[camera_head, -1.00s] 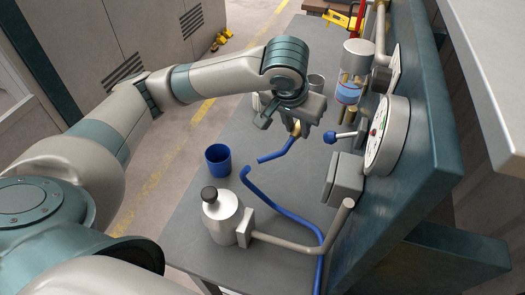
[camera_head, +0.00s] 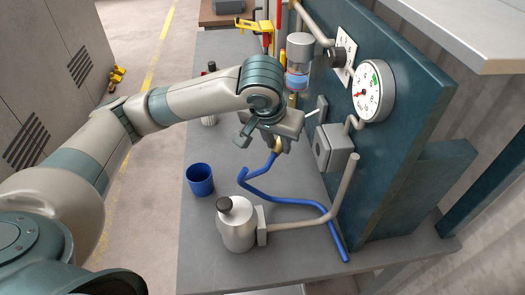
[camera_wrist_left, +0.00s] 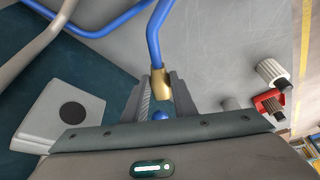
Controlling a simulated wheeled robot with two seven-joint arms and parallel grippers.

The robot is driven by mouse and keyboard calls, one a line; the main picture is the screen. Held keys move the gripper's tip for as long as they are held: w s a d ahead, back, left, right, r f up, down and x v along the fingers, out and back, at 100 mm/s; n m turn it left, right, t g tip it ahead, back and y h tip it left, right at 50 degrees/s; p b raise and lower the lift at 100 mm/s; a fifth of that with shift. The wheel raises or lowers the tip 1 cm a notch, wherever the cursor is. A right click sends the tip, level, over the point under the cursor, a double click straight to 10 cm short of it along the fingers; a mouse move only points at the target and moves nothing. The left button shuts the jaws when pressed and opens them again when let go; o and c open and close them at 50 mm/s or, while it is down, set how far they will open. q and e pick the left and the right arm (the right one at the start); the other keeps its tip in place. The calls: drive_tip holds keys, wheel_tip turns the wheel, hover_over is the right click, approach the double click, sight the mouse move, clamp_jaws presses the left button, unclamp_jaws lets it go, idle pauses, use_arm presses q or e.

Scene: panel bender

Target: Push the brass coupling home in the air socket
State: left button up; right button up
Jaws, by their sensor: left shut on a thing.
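My left gripper (camera_head: 280,148) is shut on the brass coupling (camera_wrist_left: 160,88) at the end of a blue hose (camera_head: 285,201). The coupling also shows below the gripper in the head view (camera_head: 277,146), above the bench and left of the teal panel. In the left wrist view the coupling sits between the fingers, with the hose leaving it upward. A blue round thing (camera_wrist_left: 161,115) shows behind it, between the fingers. A grey box (camera_head: 336,148) on the panel has a dark round spot in the wrist view (camera_wrist_left: 71,115). I cannot tell which part is the air socket. My right gripper is out of view.
A blue cup (camera_head: 200,180) and a steel bottle (camera_head: 237,226) with a black cap stand on the bench (camera_head: 205,240). A grey pipe (camera_head: 345,185) rises beside the bottle. A gauge (camera_head: 373,92) and a clear bowl (camera_head: 298,62) are at the panel (camera_head: 410,125).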

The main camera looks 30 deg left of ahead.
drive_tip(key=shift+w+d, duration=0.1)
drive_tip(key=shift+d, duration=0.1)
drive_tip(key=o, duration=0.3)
use_arm(q)
drive_tip(key=shift+s+r+m+p, duration=0.25)
drive_tip(key=shift+r+m+p, duration=0.25)
drive_tip(key=shift+m+p, duration=0.15)
drive_tip(key=s+r+m+g+h+p, duration=0.2)
drive_tip(key=s+r+m+p, duration=0.3)
drive_tip(key=m, duration=0.5)
drive_tip(key=s+h+p, duration=0.1)
drive_tip(key=s+p, duration=0.1)
drive_tip(key=s, duration=0.1)
drive_tip(key=shift+s+d+r+g, duration=0.15)
drive_tip(key=shift+d+r+g, duration=0.05)
drive_tip(key=shift+g, duration=0.1)
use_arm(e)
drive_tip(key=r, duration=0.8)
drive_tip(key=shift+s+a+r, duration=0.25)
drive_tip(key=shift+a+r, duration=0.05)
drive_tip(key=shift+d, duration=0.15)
